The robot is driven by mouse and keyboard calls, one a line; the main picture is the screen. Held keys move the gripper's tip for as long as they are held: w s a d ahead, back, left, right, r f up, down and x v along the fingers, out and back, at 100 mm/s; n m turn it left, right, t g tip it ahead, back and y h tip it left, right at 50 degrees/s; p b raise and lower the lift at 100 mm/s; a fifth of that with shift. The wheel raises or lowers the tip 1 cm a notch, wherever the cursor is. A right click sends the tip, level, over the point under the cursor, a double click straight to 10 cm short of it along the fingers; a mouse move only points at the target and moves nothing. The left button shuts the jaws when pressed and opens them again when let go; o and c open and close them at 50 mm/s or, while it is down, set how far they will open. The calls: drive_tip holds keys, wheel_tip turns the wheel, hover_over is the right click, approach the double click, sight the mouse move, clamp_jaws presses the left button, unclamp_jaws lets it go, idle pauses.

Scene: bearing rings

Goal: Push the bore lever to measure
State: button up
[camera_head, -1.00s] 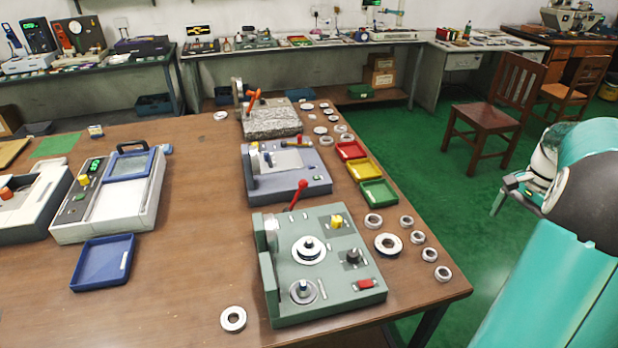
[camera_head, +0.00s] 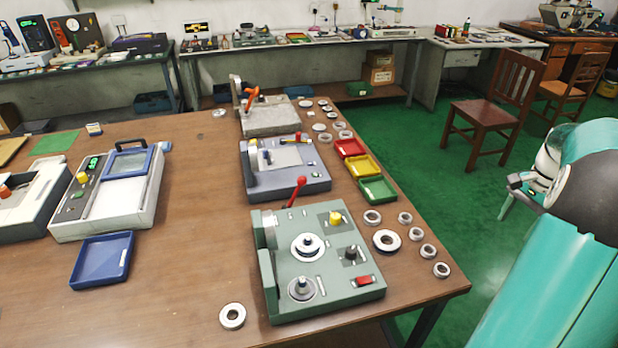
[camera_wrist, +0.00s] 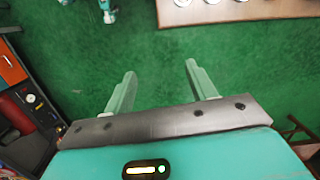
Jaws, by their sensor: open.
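A green gauge fixture (camera_head: 338,268) stands near the front right of the wooden table. A lever with a red ball end (camera_head: 298,190) rises at its back edge. Its top carries a round stepped plug (camera_head: 308,246), a second round post (camera_head: 301,287), a yellow knob (camera_head: 335,218), a black knob (camera_head: 351,253) and a red switch (camera_head: 363,281). I cannot tell from any label which lever is the bore lever. In the wrist view my gripper (camera_wrist: 160,68) is open and empty above the green floor, to the right of the table and apart from the fixture.
Several bearing rings (camera_head: 387,240) lie right of the fixture, and one ring (camera_head: 232,316) lies left. Red, yellow and green trays (camera_head: 377,189) line the right edge. A blue-grey gauge (camera_head: 288,181) and a granite stand (camera_head: 270,120) are behind. A chair (camera_head: 492,112) stands on the floor.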

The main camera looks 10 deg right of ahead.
drive_tip(key=w+a+r+n, duration=0.1)
drive_tip(key=a, duration=0.2)
drive_tip(key=w+a+r+n, duration=0.1)
drive_tip(key=a+r, duration=0.1)
drive_tip(key=a, duration=0.2)
drive_tip(key=w+a+r+n+h, duration=0.1)
drive_tip(key=a+r, duration=0.1)
drive_tip(key=a, duration=0.1)
drive_tip(key=shift+a+t, duration=0.2)
drive_tip(key=shift+t, duration=0.1)
drive_tip(key=c, duration=1.1)
drive_tip(key=a+r+n, duration=0.1)
drive_tip(key=a, duration=0.3)
drive_tip(key=a+r+n+t, duration=0.1)
drive_tip(key=a+n, duration=0.1)
drive_tip(key=a, duration=0.2)
drive_tip(key=a+r+n+h, duration=0.1)
drive_tip(key=a+r, duration=0.1)
drive_tip(key=a, duration=0.3)
drive_tip(key=shift+s, duration=0.2)
clamp_jaws()
drive_tip(key=s+a+n+t, duration=0.2)
drive_tip(key=s+a+n, duration=0.2)
drive_tip(key=a, duration=0.5)
drive_tip(key=s+a+f+n+t, duration=0.1)
drive_tip(key=s+a+n, duration=0.4)
drive_tip(key=a, duration=0.5)
drive_tip(key=shift+s+a+f+t+y, duration=0.15)
drive_tip(key=shift+s+t+y, duration=0.15)
drive_tip(key=shift+s+t, duration=0.45)
